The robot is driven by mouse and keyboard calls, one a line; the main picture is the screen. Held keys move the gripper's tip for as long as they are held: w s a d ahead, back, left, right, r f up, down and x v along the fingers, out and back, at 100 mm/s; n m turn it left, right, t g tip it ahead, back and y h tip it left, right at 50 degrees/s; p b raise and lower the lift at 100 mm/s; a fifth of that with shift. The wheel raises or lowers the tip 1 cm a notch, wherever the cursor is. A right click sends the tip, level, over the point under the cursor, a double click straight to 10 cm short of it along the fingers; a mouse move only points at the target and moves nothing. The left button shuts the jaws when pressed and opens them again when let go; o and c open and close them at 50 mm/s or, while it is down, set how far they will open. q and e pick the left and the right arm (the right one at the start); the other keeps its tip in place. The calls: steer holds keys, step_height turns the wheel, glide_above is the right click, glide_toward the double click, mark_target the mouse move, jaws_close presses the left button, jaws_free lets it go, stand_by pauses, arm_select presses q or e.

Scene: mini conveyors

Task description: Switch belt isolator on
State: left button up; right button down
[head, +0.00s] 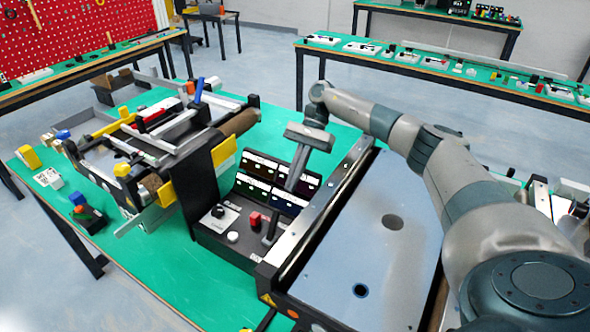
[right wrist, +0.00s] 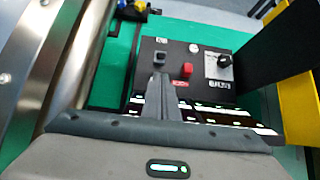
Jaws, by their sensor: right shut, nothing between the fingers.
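A dark control box (head: 240,240) stands beside the conveyor. Its top carries a black rotary knob on a white plate (head: 218,212), a red button (head: 255,220), a white button (head: 233,237) and an upright black lever (head: 271,229). The knob also shows in the right wrist view (right wrist: 224,61). The labels are too small to read, so I cannot tell for sure which control is the belt isolator. My right gripper (head: 292,184) is shut and empty, above the box's screens. In the wrist view its tips point towards the black lever (right wrist: 159,59); contact is unclear.
A row of dark screens (head: 272,182) stands behind the controls. A black upright block with a yellow plate (head: 223,154) rises at their left. The conveyor's metal rail (head: 322,205) runs close on the right. Bare green table (head: 180,270) lies in front.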

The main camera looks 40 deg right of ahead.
mark_target(273, 226)
steer(key=p+x, duration=0.2)
steer(key=x, duration=0.3)
steer(key=shift+a+r+p, duration=0.1)
steer(key=shift+r+p, duration=0.05)
steer(key=shift+p, duration=0.15)
steer(key=shift+p+x, duration=0.3)
steer(key=shift+x, duration=0.55)
